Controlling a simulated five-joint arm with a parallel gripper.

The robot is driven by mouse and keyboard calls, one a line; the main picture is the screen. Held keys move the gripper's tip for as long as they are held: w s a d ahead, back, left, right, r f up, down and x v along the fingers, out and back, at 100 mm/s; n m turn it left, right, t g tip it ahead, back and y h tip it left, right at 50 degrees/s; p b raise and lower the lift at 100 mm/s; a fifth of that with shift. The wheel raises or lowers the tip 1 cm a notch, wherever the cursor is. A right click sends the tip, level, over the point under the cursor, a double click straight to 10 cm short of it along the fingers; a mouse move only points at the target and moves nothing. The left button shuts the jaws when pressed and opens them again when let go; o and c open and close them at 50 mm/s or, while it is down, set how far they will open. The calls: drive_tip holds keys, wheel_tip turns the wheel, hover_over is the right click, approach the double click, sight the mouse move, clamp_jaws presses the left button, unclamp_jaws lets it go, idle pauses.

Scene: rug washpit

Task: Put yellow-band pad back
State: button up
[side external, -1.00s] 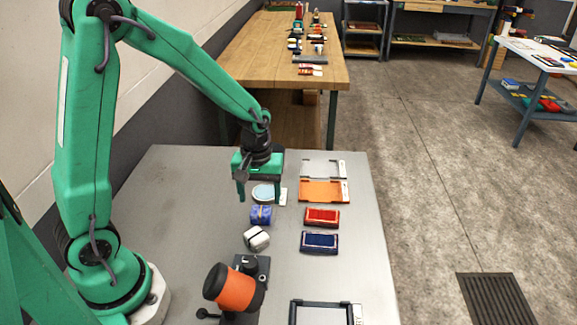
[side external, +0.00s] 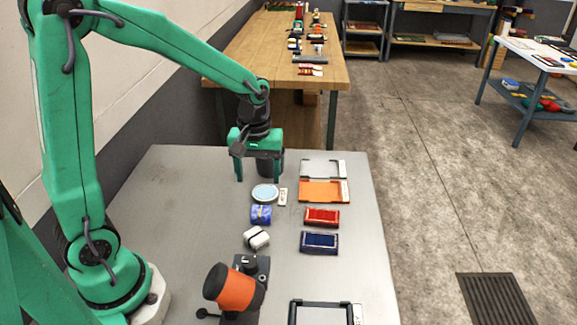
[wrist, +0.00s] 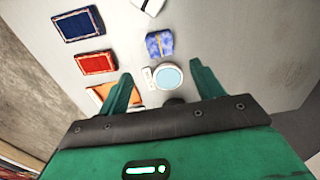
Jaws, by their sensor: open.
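My gripper (side external: 259,177) is open and empty, pointing down above the far part of the metal table, just beyond a round pale-blue dish. In the wrist view the dish (wrist: 167,76) shows between the fingertips (wrist: 160,73), with a small white label beside it. A small blue pad (side external: 261,214) lies on the table on the near side of the dish (side external: 265,193). It also shows in the wrist view (wrist: 159,44), with a thin yellowish mark; I cannot tell whether this is a full band. A white pad with a dark band (side external: 256,237) lies nearer the camera.
To the right are a grey tray (side external: 320,161), an orange tray (side external: 321,197), a red block (side external: 321,217) and a navy block (side external: 319,242). An orange-and-black device (side external: 237,290) and a black frame (side external: 322,303) stand nearer. A dark object is partly hidden behind my gripper.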

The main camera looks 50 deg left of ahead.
drive_tip(key=s+d+r+m+t, duration=0.2)
drive_tip(key=s+r+m+t, duration=0.3)
drive_tip(key=s+r+m, duration=0.4)
drive_tip(key=s+r, duration=0.3)
drive_tip(key=s, duration=0.1)
drive_tip(key=shift+s+t, duration=0.3)
